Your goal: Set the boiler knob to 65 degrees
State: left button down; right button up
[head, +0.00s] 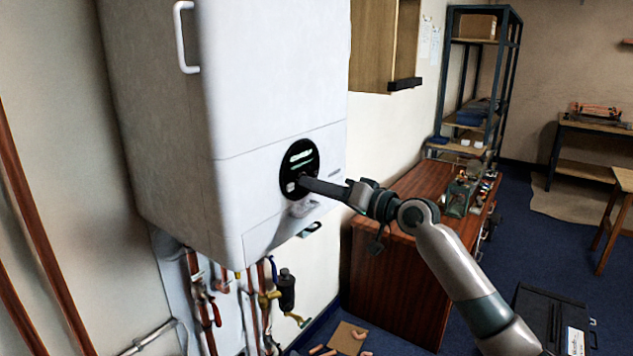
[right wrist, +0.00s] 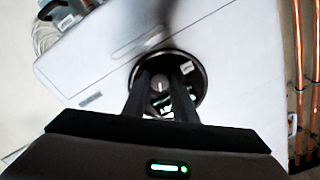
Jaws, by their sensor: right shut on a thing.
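The white boiler (head: 275,90) hangs on the wall and carries a round black dial panel (head: 299,158) low on its front. My right gripper (head: 306,184) reaches the lower part of this panel from the right and hides the knob in the head view. In the right wrist view, the two dark fingers of my right gripper (right wrist: 163,88) close around the small dark knob (right wrist: 158,86), which has a light mark on its face. The black panel (right wrist: 196,72) shows around the fingers. The scale figures are too small to read. My left gripper is in neither view.
Copper pipes and valves (head: 262,305) run below the boiler. A wooden cabinet (head: 405,270) with items on top stands to the right. A dark case (head: 550,322) and pipe pieces on a board (head: 345,340) lie on the floor. A metal shelf (head: 478,90) stands at the back.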

jog(key=shift+m+p, duration=0.4)
jog(key=shift+m, duration=0.4)
jog(key=o, duration=0.8)
jog(key=shift+c, duration=0.2)
jog(key=shift+d, duration=0.1)
jog(key=b+v, duration=0.6)
jog(key=v, duration=1.1)
jog(key=shift+b, duration=0.3)
